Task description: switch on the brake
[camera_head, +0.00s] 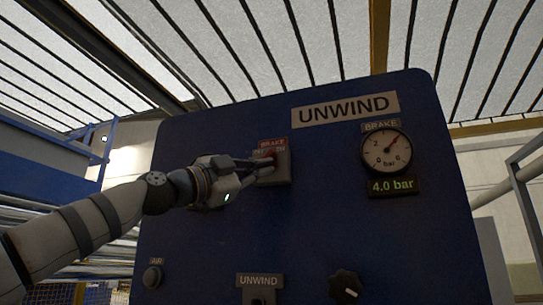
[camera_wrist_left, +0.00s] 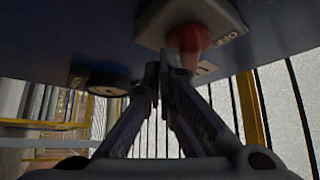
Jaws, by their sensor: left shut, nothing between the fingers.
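The brake switch (camera_head: 273,162) is a grey plate labelled BRAKE with a red handle, on the blue UNWIND panel (camera_head: 330,235). In the left wrist view the red handle (camera_wrist_left: 188,42) stands out from the plate, with the word OFF beside it. My left gripper (camera_head: 268,161) is shut and empty, its fingertips at the red handle. In the left wrist view its fingertips (camera_wrist_left: 170,72) are right by the handle; I cannot tell whether they touch it. The fingers hide part of the switch, so its setting is unclear. My right gripper is not in view.
A brake gauge (camera_head: 386,151) with a 4.0 bar display (camera_head: 392,186) is at the panel's upper right. Below are an AIR button (camera_head: 152,277), an UNWIND switch (camera_head: 260,294) and a black knob (camera_head: 345,286). The panel face between them is clear.

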